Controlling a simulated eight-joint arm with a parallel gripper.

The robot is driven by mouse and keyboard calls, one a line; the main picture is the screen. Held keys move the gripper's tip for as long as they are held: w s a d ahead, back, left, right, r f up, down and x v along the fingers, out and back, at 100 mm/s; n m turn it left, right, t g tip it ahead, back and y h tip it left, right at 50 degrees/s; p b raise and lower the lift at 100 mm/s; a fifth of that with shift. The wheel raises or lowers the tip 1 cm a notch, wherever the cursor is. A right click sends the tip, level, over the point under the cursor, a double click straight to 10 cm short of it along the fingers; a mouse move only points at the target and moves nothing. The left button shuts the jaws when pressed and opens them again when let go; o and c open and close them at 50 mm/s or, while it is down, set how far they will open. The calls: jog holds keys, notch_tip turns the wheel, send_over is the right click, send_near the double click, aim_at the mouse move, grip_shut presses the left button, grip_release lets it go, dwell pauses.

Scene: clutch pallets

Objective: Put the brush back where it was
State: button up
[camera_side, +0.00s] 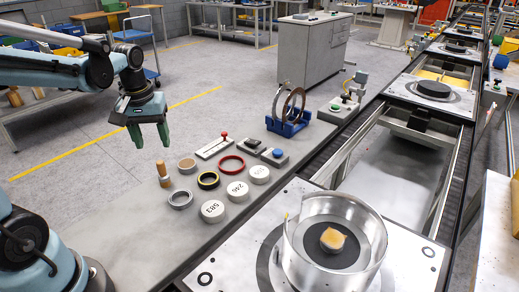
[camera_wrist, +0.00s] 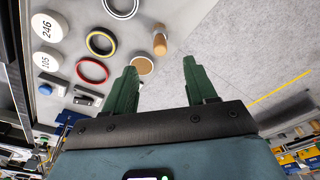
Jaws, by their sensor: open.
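The brush (camera_side: 163,174) appears to be the short upright piece with a wooden handle and lighter lower part, standing near the bench's left edge. It also shows in the wrist view (camera_wrist: 159,40), beyond my fingertips. My gripper (camera_side: 148,138) is open and empty, pointing down above and behind the brush, apart from it. Its two green fingers (camera_wrist: 159,68) are spread in the wrist view with nothing between them. I cannot tell which spot was the brush's earlier place.
Several rings and white numbered discs (camera_side: 213,210) lie right of the brush. A clear-walled cylinder (camera_side: 375,262) on a pallet surrounds a dark disc with a tan piece (camera_side: 332,239). A blue stand (camera_side: 288,124) holds upright rings. Floor beneath my gripper is clear.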

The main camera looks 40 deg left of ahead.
jog(key=s+d+r+m+t+h, duration=0.1)
jog(key=d+m+t, duration=0.5)
jog(key=d+m, duration=0.3)
jog(key=d, duration=0.4)
jog(key=shift+s+d, duration=0.25)
